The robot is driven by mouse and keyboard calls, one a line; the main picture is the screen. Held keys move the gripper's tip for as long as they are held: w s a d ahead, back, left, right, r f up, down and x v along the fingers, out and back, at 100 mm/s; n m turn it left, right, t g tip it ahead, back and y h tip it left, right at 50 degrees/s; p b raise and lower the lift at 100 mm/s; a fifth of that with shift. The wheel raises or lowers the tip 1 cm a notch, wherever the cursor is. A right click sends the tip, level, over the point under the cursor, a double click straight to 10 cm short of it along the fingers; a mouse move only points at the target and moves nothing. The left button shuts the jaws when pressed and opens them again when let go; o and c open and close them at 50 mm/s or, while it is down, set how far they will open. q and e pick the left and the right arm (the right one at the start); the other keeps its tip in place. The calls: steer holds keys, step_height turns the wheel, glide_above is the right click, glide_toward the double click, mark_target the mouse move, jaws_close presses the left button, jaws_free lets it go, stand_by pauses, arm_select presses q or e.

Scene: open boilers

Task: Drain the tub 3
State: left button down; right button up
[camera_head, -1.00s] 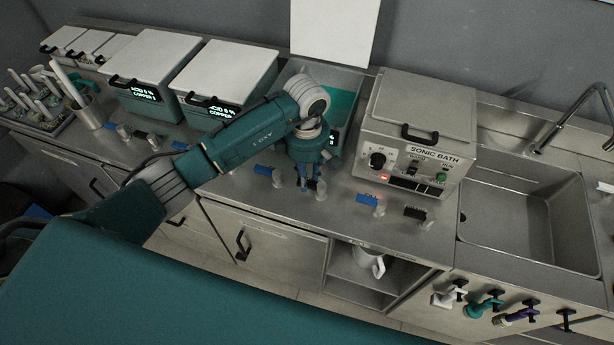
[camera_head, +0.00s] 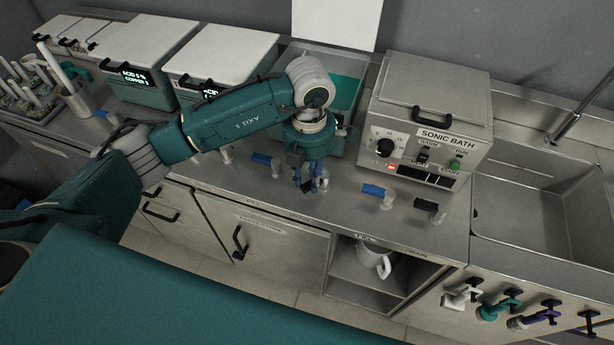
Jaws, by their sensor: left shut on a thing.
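The open tub (camera_head: 347,90) at the back middle holds teal liquid, and its white lid (camera_head: 335,20) stands raised behind it. A blue valve handle (camera_head: 265,158) sits on the counter in front of it, to the left of my gripper. My left gripper (camera_head: 309,187) points down in front of the open tub, shut on a black valve handle (camera_head: 306,188). The fingers hide most of that handle, and its exact angle is hard to tell. My arm covers part of the tub's front. My right gripper is not in view.
Closed tubs (camera_head: 222,62) stand to the left. The sonic bath (camera_head: 428,115) stands to the right, with a blue handle (camera_head: 376,191) and a black handle (camera_head: 428,206) before it. A sink (camera_head: 540,215) lies further right. A white jug (camera_head: 373,258) sits on the shelf below.

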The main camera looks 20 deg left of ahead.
arm_select(q)
steer(key=n+b, duration=0.1)
steer(key=d+n, duration=0.1)
steer(key=n, duration=0.1)
steer(key=shift+s+b, duration=0.35)
steer(key=shift+s+d+n+b, duration=0.1)
steer(key=shift+d+n+b, duration=0.15)
steer(key=shift+n, duration=0.5)
steer(key=shift+s+d+n+b, duration=0.1)
steer(key=shift+d+n+b, duration=0.15)
steer(key=shift+n, duration=0.5)
steer(key=shift+r, duration=0.1)
steer(key=c, duration=1.4)
jaws_free()
steer(key=shift+c, duration=0.2)
step_height(320, 180, up, 12)
